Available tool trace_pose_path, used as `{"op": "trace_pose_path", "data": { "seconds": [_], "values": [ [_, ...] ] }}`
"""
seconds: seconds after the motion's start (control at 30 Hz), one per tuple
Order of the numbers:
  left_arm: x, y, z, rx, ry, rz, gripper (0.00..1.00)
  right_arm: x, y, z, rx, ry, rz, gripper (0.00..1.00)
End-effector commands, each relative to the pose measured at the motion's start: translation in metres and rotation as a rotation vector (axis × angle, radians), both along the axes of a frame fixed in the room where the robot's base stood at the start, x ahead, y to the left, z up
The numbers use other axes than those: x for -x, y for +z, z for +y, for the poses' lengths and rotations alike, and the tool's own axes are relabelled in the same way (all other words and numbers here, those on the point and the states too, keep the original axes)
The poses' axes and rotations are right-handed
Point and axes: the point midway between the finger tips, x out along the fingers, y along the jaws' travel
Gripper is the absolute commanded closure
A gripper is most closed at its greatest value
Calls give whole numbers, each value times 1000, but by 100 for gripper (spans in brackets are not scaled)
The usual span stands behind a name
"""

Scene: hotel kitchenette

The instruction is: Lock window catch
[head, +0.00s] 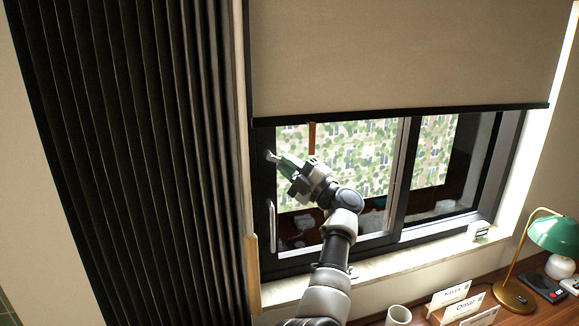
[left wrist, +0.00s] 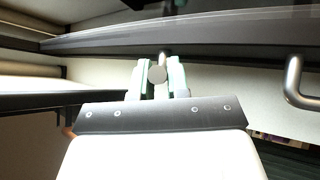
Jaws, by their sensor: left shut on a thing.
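The window (head: 400,170) has a dark frame and stands behind the desk. Its catch (head: 270,155), a small grey metal piece, is on the left upright of the frame, above a vertical pull handle (head: 271,225). My left gripper (head: 281,161) is at the catch, its pale green fingers shut on it. In the left wrist view the round grey end of the catch (left wrist: 157,75) sits between the two fingertips (left wrist: 160,78), and the pull handle (left wrist: 293,80) is at the right. The fingers hide part of the catch. My right gripper is in neither view.
A tan blind (head: 400,55) with a dark bottom bar hangs over the upper window. A dark pleated curtain (head: 140,150) is at the left. Below are a sill, a mug (head: 398,315), name cards (head: 450,295) and a green lamp (head: 553,233).

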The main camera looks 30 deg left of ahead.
Motion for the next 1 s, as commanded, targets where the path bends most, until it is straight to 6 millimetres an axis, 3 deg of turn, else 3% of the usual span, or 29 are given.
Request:
{"op": "trace_pose_path", "data": {
  "seconds": [0.33, 0.87, 0.9, 1.0],
  "values": [
    [3, -8, 3, -99, 0, 121, 100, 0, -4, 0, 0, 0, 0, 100],
    [4, -9, 3, -118, -1, 142, 100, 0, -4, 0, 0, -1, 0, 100],
    [4, -9, 3, -118, -1, 142, 81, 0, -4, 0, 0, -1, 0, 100],
    [3, -8, 3, -118, -1, 142, 66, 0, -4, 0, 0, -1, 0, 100]
  ]
}}
